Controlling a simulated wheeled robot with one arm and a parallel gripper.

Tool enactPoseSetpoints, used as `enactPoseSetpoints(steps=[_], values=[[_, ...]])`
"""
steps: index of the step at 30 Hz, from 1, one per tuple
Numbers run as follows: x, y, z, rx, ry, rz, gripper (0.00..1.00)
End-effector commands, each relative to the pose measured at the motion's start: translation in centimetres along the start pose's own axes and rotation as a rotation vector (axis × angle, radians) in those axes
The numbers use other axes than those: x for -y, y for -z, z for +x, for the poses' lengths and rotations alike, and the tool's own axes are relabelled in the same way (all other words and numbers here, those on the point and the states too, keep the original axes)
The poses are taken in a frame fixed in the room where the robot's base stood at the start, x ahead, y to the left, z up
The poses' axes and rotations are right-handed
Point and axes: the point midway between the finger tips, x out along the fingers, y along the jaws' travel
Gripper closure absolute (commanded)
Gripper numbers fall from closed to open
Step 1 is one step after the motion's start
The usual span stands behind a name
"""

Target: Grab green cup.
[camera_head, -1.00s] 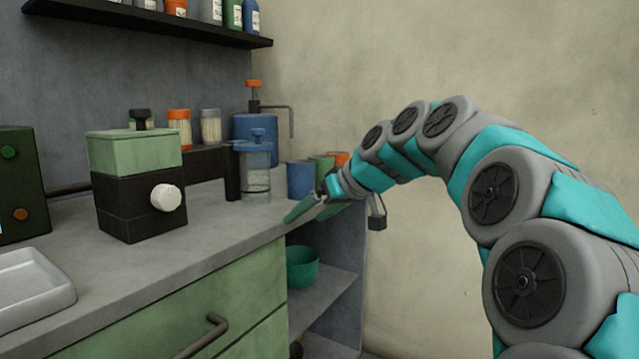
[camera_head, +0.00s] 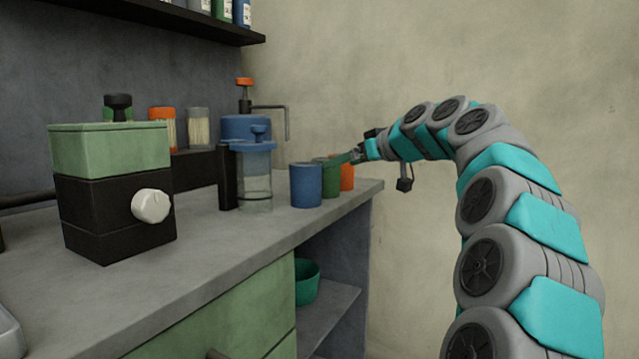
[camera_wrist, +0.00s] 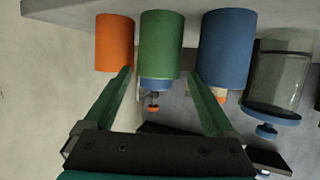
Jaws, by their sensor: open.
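The green cup (camera_head: 330,180) stands upright on the counter, between the blue cup (camera_head: 306,186) and the orange cup (camera_head: 347,174). In the wrist view, which looks upside down, the green cup (camera_wrist: 161,45) is straight ahead, with the orange cup (camera_wrist: 114,42) to its left and the blue cup (camera_wrist: 226,48) to its right. My gripper (camera_wrist: 159,76) is open, its green fingers pointing at the green cup, one tip toward each side of it. I cannot tell whether the tips touch the cup.
A clear jar (camera_head: 255,180) with a blue lid stands left of the blue cup. A green and black box (camera_head: 112,195) with a white knob is farther left. The counter (camera_head: 230,245) is bare in front. A teal bowl (camera_head: 306,283) sits on the shelf below.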

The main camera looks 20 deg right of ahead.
Motion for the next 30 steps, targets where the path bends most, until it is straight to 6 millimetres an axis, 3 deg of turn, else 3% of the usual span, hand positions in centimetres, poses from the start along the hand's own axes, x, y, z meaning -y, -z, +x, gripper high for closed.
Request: enactPoseSetpoints(steps=[13,21,30], values=[[-0.1,-0.1,3.8,0.004,0.0,0.0,0.1],[-0.2,-0.1,7.3,0.005,0.002,0.002,0.1],[-0.1,0.1,7.7,0.002,0.002,0.001,0.12]])
